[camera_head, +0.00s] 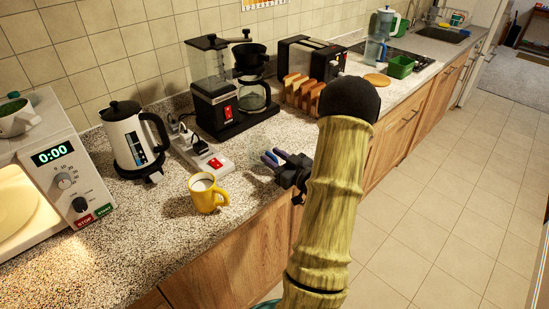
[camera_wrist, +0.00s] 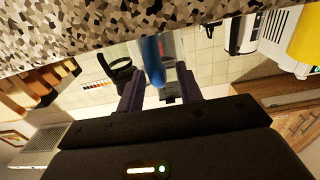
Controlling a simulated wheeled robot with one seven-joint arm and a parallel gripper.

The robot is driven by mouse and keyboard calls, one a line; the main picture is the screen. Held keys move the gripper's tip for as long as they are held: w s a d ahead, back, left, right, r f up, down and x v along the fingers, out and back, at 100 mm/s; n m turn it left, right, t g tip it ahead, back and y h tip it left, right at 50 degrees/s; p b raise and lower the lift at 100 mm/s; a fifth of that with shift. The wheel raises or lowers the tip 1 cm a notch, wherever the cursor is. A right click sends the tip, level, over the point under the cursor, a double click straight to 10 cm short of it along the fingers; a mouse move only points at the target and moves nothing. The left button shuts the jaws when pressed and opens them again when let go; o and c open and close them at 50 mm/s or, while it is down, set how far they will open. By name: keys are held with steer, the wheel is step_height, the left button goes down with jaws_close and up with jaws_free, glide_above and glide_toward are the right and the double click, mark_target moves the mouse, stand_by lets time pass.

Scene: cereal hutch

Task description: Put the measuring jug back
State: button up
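My gripper (camera_head: 272,157) is above the front edge of the counter, between the yellow mug and the bread slices. In the wrist view its two purple fingers (camera_wrist: 160,88) stand apart.
A yellow mug (camera_head: 205,193) stands near the counter edge. A kettle (camera_head: 130,138), power strip (camera_head: 205,156), coffee maker (camera_head: 222,95), toaster (camera_head: 308,62) and bread slices (camera_head: 300,92) line the back. A green tub (camera_head: 400,67) is farther off. Bare counter lies around the mug.

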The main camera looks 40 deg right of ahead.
steer(key=shift+r, duration=0.2)
steer(key=s+b, duration=0.1)
steer(key=s, duration=1.1)
steer(key=shift+d, duration=0.45)
